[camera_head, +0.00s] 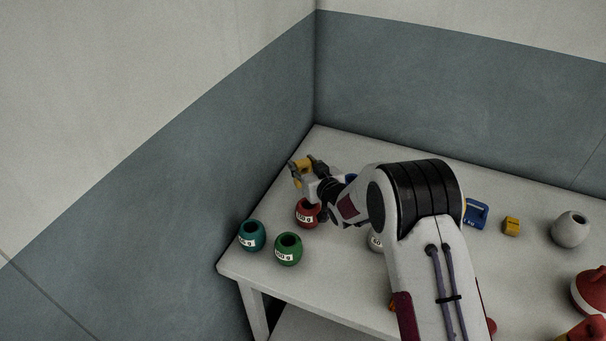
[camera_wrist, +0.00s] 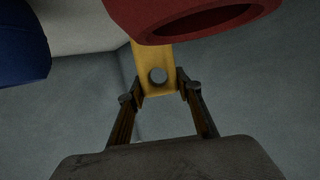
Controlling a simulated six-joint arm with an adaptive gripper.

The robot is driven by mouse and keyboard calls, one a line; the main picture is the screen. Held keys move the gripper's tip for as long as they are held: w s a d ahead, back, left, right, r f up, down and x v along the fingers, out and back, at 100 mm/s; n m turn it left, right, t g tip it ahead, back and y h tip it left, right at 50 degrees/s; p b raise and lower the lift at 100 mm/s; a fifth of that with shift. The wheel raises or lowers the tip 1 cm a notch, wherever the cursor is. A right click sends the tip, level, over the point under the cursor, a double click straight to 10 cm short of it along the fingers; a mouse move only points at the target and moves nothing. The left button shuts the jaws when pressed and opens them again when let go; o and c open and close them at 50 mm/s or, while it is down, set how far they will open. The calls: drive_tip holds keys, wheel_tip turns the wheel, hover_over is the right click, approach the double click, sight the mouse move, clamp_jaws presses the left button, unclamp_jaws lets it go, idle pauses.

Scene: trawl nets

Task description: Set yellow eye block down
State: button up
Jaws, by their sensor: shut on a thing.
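The yellow eye block (camera_wrist: 147,60) is between the fingertips of my gripper (camera_wrist: 158,82) in the wrist view, with a round grey pin on its face. My gripper is shut on it. In the head view the yellow block (camera_head: 302,165) shows at the end of my gripper (camera_head: 306,172), over the far left part of the white table (camera_head: 340,280), near the wall corner. I cannot tell its exact height above the table.
A red float (camera_head: 307,213) stands just below my gripper in the head view; it looms close in the wrist view (camera_wrist: 190,15). Teal (camera_head: 251,236) and green (camera_head: 288,249) floats stand at the left edge. A blue block (camera_head: 476,213) and another yellow block (camera_head: 511,226) lie right.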

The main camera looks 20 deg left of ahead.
sight(303, 172)
drive_tip(key=shift+f, duration=1.85)
drive_tip(key=shift+f, duration=0.1)
drive_tip(key=o, duration=1.2)
drive_tip(key=shift+s+d+r, duration=0.3)
drive_tip(key=shift+s+d, duration=0.05)
drive_tip(key=shift+d, duration=0.05)
drive_tip(key=shift+v, duration=5.45)
